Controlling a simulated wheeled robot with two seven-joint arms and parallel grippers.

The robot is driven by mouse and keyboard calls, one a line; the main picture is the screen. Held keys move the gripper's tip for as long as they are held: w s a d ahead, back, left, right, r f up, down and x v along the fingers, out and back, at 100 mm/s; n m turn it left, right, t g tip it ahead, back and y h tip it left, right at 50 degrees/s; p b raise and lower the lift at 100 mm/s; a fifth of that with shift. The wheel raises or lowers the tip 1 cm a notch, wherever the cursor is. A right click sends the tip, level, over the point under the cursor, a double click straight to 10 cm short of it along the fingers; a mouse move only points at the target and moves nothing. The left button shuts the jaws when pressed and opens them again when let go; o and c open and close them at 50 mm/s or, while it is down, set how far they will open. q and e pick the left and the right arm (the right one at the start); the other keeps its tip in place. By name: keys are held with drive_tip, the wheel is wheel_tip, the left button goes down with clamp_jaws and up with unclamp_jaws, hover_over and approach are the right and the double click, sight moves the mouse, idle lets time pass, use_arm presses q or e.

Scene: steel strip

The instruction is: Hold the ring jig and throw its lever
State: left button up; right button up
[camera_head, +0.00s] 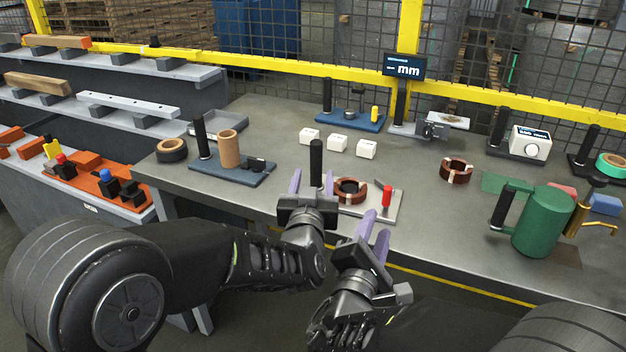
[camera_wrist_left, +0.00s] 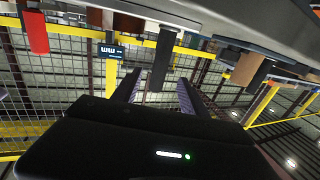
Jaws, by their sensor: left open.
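The ring jig is a pale plate (camera_head: 384,215) near the table's front edge. It bears a dark brown ring (camera_head: 351,190) with pale clips, a red-handled lever (camera_head: 387,196) at its right and a black upright post (camera_head: 316,160) at its left. My left gripper (camera_head: 312,180) is open at the post. In the left wrist view, the post (camera_wrist_left: 160,60) shows between the spread fingers (camera_wrist_left: 157,92), with no clear contact; the red handle (camera_wrist_left: 36,32) is at upper left. My right gripper (camera_head: 373,235) is open and empty, just in front of the plate and below the lever.
A blue-grey base (camera_head: 226,173) with a tan cylinder (camera_head: 229,148) stands left of the jig. Several white blocks (camera_head: 338,142) lie behind it. A second brown ring (camera_head: 456,170) and a green can (camera_head: 543,222) stand at right. Bare table lies between.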

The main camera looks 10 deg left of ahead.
sight(316, 165)
use_arm(q)
drive_tip(key=shift+w, duration=0.1)
drive_tip(key=shift+w, duration=3.85)
clamp_jaws()
drive_tip(key=shift+f, duration=0.15)
